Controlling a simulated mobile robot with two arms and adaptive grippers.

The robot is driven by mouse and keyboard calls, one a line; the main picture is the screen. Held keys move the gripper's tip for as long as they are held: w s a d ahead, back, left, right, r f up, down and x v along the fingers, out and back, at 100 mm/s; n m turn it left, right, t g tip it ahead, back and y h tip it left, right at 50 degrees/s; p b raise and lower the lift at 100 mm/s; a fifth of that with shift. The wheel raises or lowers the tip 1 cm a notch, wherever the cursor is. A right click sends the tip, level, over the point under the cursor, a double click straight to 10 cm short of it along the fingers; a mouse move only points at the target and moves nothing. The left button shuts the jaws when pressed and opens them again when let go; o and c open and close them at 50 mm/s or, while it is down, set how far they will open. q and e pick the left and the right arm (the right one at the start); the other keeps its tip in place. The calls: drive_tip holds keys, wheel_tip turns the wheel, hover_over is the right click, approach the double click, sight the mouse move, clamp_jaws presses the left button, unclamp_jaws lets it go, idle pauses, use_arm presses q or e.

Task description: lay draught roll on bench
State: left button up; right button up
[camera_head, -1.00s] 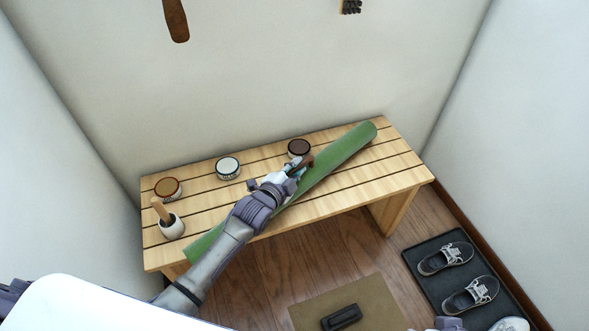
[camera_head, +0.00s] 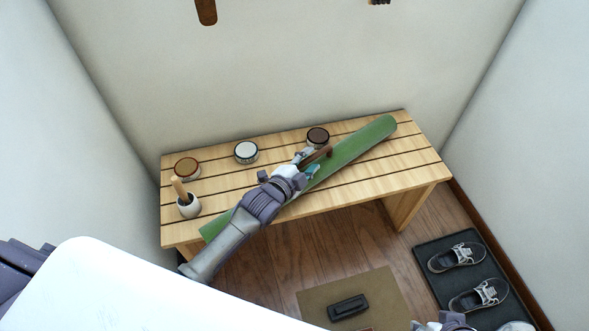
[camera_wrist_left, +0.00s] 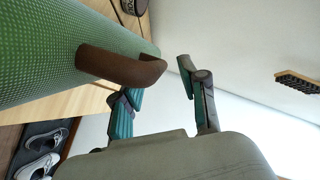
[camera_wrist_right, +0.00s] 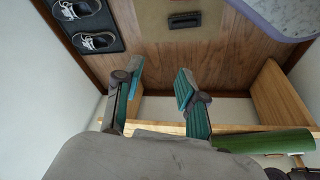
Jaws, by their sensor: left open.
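The draught roll (camera_head: 362,143) is a long green roll with a brown handle (camera_head: 323,153). It lies slantwise along the slatted bench (camera_head: 400,170), its far end at the back right and its near end by the front left edge. My left gripper (camera_head: 308,165) is open beside the handle. In the left wrist view, the handle (camera_wrist_left: 120,66) stands out from the roll (camera_wrist_left: 50,50) close to the spread fingers (camera_wrist_left: 160,100). My right gripper (camera_wrist_right: 158,95) is open and empty, off the bench. Only a bit of it shows at the bottom of the head view.
Two tins, one red-brown (camera_head: 187,168) and one white (camera_head: 246,152), a dark tin (camera_head: 318,137) and a white pot with a wooden handle (camera_head: 188,205) stand on the bench. A shoe tray (camera_head: 440,250) and a mat (camera_head: 385,297) lie on the floor.

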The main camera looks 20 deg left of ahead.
use_arm(q)
drive_tip(key=p+v, duration=0.1)
drive_tip(key=v, duration=0.8)
drive_tip(key=shift+p, duration=0.35)
use_arm(e)
drive_tip(key=s+x, duration=0.1)
drive_tip(key=x, duration=0.7)
drive_tip(key=shift+d+f+g, duration=0.15)
drive_tip(key=shift+f+g, duration=0.15)
drive_tip(key=shift+f, duration=0.05)
drive_tip(key=shift+s, duration=0.1)
